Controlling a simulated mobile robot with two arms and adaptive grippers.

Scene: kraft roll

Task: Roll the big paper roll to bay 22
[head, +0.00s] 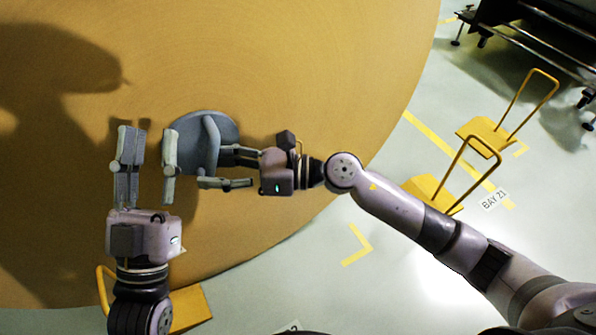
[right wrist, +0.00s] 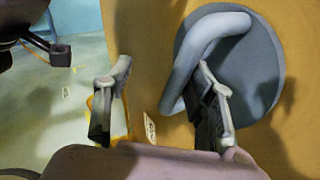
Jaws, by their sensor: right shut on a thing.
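The big paper roll (head: 330,60) shows its huge tan end face, filling the left and middle of the head view. A grey round plug (head: 230,128) with a curved handle (head: 212,143) sits on that face. My right gripper (head: 208,170) comes in from the right and is shut on the handle; in the right wrist view one finger reaches inside the handle loop (right wrist: 182,75). My left gripper (head: 147,135) is open and empty, left of the plug, its fingers pointing up in front of the roll. No bay 22 marking is readable.
Yellow looped stands (head: 484,134) are on the floor right of the roll, near a BAY 21 label (head: 494,199) and yellow floor lines (head: 358,246). Another yellow stand (head: 190,306) is at bottom left. A dark rack (head: 545,30) stands at top right. Pale floor lies between.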

